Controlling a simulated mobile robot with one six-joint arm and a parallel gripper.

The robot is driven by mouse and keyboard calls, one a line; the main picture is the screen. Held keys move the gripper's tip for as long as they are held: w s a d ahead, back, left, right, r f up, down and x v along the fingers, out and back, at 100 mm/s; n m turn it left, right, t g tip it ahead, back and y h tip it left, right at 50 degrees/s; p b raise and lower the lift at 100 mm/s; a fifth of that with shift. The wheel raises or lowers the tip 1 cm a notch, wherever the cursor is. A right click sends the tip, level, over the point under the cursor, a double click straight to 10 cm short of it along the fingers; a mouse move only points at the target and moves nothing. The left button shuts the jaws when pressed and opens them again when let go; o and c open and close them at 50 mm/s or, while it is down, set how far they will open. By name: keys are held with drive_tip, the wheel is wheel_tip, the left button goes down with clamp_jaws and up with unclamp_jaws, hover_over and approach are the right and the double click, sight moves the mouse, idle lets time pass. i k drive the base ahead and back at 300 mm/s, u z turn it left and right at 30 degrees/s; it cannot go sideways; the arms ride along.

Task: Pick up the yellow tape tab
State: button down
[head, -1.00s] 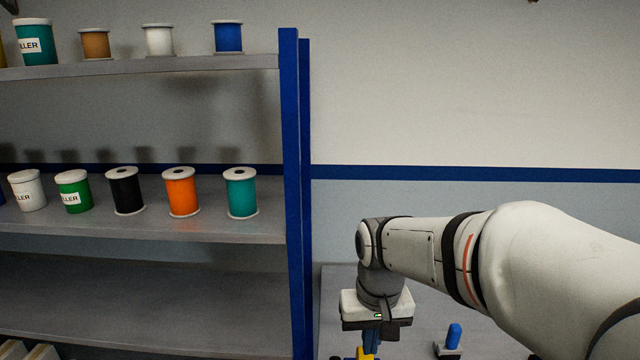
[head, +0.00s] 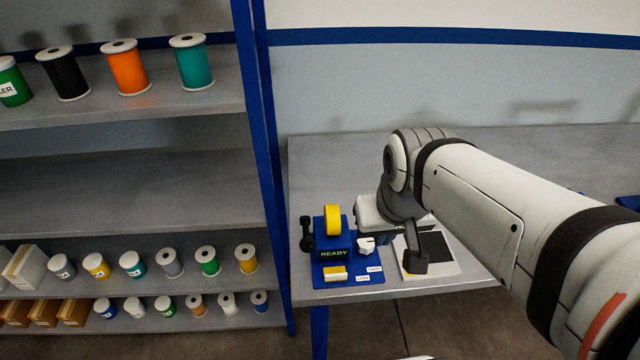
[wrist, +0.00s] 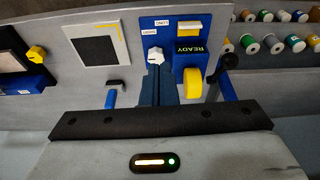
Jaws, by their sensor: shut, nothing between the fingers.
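The yellow tape tab (head: 335,273) lies at the front of a blue dispenser (head: 347,281) with a READY display. It also shows in the wrist view (wrist: 194,27), past the display. The yellow tape roll (head: 333,220) stands behind the display. A white knob (head: 366,246) sits beside it near the SHORT and LONG labels. My gripper (wrist: 157,69) is shut and empty, its fingertips close to the knob (wrist: 153,55) and apart from the tab. In the wrist view I cannot tell whether the fingertips touch the knob. In the head view the fingers are mostly hidden.
A black lever (head: 306,235) stands at the dispenser's left. A white pad with a dark square (head: 449,247) lies to its right. A blue-posted shelf (head: 150,183) with spools and jars stands left of the grey table (head: 320,170). In the wrist view, a blue device with a yellow knob (wrist: 36,53) is at left.

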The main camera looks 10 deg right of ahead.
sight(335, 273)
drive_tip(key=z, duration=1.45)
drive_tip(key=k, duration=1.6)
drive_tip(key=u, duration=0.7)
drive_tip(key=i, duration=1)
drive_tip(key=u, duration=0.05)
